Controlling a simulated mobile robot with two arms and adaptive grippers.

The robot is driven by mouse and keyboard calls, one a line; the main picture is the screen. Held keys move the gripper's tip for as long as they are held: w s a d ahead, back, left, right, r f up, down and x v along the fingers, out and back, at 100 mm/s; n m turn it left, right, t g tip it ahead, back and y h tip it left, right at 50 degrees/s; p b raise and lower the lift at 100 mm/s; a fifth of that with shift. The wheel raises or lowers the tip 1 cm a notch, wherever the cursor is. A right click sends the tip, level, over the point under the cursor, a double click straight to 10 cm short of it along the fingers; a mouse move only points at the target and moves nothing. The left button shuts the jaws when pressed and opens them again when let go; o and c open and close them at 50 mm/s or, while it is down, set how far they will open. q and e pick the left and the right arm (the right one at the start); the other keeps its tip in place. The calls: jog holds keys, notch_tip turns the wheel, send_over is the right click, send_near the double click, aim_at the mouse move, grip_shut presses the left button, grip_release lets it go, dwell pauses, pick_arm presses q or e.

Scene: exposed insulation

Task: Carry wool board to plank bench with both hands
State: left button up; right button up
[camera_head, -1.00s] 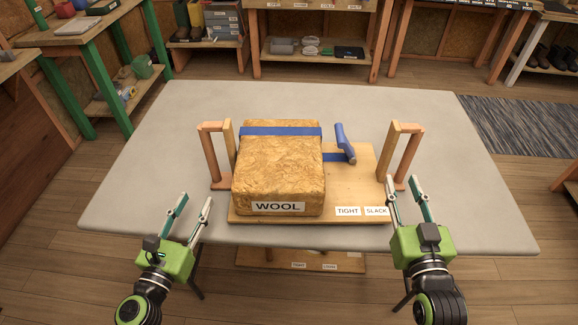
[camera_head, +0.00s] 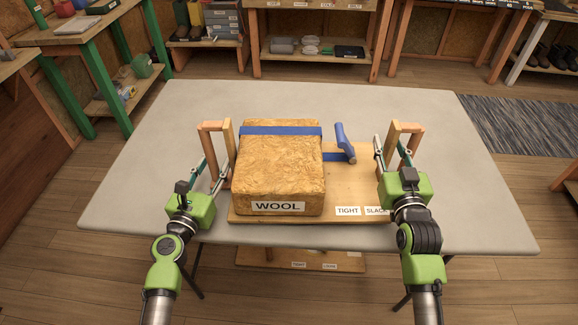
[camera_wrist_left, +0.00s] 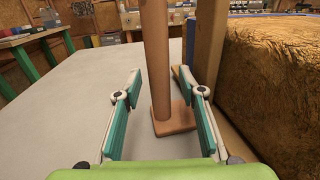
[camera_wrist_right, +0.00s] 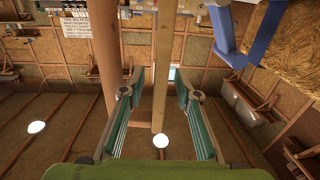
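The wool board (camera_head: 360,190) is a wooden board lying on the grey table. A tan wool block (camera_head: 280,172) sits on it under a blue strap (camera_head: 280,131), with a blue lever (camera_head: 344,142) at its right. A wooden handle stands at each end, left (camera_head: 204,148) and right (camera_head: 416,140). My left gripper (camera_head: 215,170) is open at the left handle; its post (camera_wrist_left: 158,70) stands between and beyond the fingers in the left wrist view. My right gripper (camera_head: 392,150) is open at the right handle; its bars (camera_wrist_right: 140,80) show between and left of the fingers in the right wrist view.
The grey table (camera_head: 130,180) is clear around the board. A lower wooden board with labels (camera_head: 300,260) shows below the table's front edge. Shelves and a green-legged bench (camera_head: 75,80) stand behind. A dark rug (camera_head: 520,125) lies at the right.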

pick_arm(q)
grip_shut()
pick_arm(e)
grip_shut()
pick_arm(q)
jog(key=shift+r, duration=0.35)
pick_arm(e)
jog(key=shift+r, duration=0.4)
pick_arm(q)
jog(key=shift+w, duration=0.15)
pick_arm(e)
jog(key=shift+w, duration=0.1)
